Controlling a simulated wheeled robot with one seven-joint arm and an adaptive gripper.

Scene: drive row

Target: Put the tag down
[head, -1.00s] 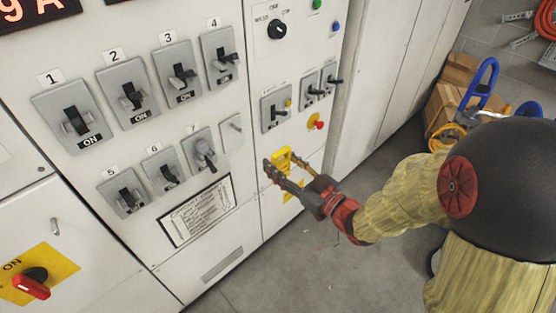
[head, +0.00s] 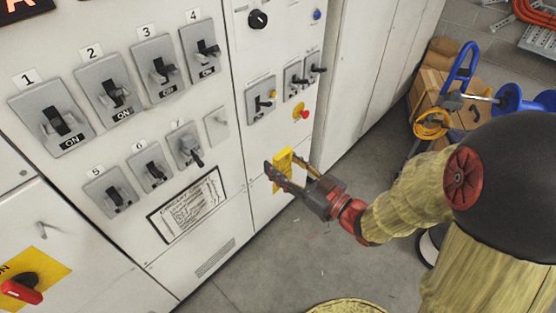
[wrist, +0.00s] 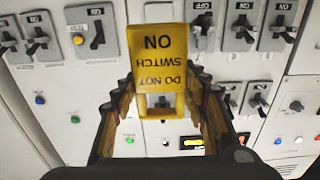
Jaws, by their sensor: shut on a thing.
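The yellow tag (wrist: 158,60) reads "DO NOT SWITCH ON", upside down in the wrist view. It also shows in the head view (head: 283,163), in front of the lower part of the white panel. My gripper (wrist: 160,97) is shut on the tag, with a finger on each side of it. In the head view my gripper (head: 289,171) is below the red button on the narrow panel section. I cannot tell whether the tag touches the panel.
Switches numbered from 1 (head: 56,120) fill the wide panel (head: 240,200). A red button (head: 304,114) and small switches are above my gripper. A blue hand truck (head: 461,68) and cardboard boxes (head: 428,92) stand at the right. Grey floor (head: 290,265) is open below.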

